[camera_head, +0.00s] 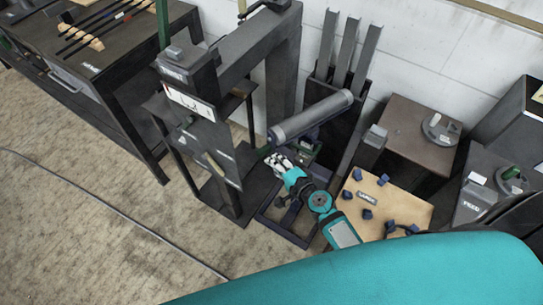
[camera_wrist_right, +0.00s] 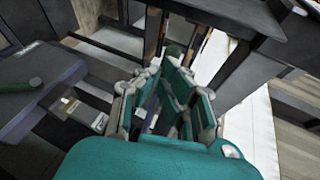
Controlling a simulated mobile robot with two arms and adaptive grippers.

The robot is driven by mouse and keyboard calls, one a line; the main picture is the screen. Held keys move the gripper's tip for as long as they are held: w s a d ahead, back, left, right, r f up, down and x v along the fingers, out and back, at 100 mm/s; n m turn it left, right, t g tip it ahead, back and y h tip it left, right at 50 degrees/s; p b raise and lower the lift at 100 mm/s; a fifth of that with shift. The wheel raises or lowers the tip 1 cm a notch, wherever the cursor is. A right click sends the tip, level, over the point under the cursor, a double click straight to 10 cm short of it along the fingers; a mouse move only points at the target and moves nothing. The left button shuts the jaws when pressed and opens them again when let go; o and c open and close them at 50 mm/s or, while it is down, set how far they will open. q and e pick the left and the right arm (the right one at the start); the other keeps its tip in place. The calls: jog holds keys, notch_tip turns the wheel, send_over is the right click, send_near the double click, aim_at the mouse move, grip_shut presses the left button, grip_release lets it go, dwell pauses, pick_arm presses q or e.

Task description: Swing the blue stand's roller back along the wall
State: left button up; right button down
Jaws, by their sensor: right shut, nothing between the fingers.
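The roller (camera_head: 312,118) is a grey cylinder with dark ends in the head view. It slants from near the wall at its upper right end out to its lower left end. The dark blue stand (camera_head: 288,236) is below it, its base frame on the floor, and my right arm partly covers it. My right gripper (camera_head: 272,161) is just below the roller's lower left end, shut and empty. I cannot tell whether it touches the roller. In the wrist view its fingers (camera_wrist_right: 162,72) point ahead into dark frames; the roller is not clear there. My left gripper is not in view.
A dark grey machine post (camera_head: 205,140) stands left of my right gripper. A dark bin with upright grey bars (camera_head: 343,50) stands by the white wall (camera_head: 415,45). A tan board with blue pieces (camera_head: 398,205) lies right of my arm.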

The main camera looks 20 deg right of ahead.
jog(key=shift+w+a, duration=0.25)
jog(key=shift+w, duration=0.65)
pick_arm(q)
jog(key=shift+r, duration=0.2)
